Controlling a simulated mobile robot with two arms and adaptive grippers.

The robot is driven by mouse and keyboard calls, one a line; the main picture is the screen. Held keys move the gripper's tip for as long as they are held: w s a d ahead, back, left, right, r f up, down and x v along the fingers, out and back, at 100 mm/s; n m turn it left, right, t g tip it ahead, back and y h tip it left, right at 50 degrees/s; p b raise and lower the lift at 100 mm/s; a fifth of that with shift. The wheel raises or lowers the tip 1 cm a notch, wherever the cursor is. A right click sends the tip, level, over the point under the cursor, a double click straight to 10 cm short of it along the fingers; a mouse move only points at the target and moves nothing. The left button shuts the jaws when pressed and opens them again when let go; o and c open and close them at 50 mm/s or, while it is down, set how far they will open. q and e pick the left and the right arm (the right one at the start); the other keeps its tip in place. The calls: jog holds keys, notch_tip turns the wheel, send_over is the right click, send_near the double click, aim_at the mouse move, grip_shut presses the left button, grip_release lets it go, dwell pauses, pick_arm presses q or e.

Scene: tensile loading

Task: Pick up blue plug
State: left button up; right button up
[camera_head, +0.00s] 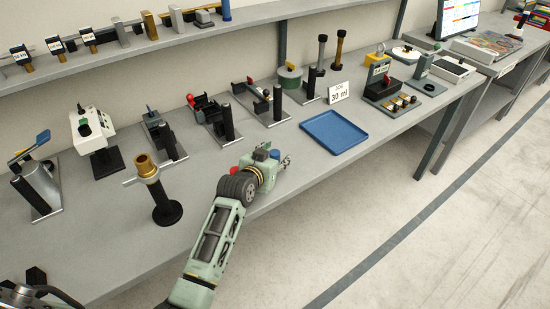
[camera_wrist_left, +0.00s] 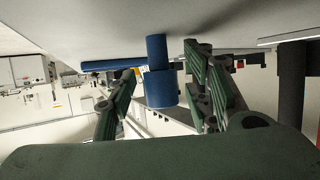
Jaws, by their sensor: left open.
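The blue plug (camera_wrist_left: 161,80) is a stepped cylinder, a narrow part joined to a wider one, and it shows in the middle of the left wrist view. It touches or almost touches the grey bench surface there. In the head view, a small blue part of it (camera_head: 275,154) shows beside my left gripper (camera_head: 286,161), which partly hides it. My left gripper also shows in the left wrist view (camera_wrist_left: 165,100), with its green fingers open on either side of the plug. I cannot tell whether either finger touches it. My right gripper is not in view.
Several fixtures stand along the bench, including a black post with a brass ring (camera_head: 163,200). The bench's front edge runs under my left arm.

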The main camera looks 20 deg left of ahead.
pick_arm(q)
grip_shut()
dwell(0.5)
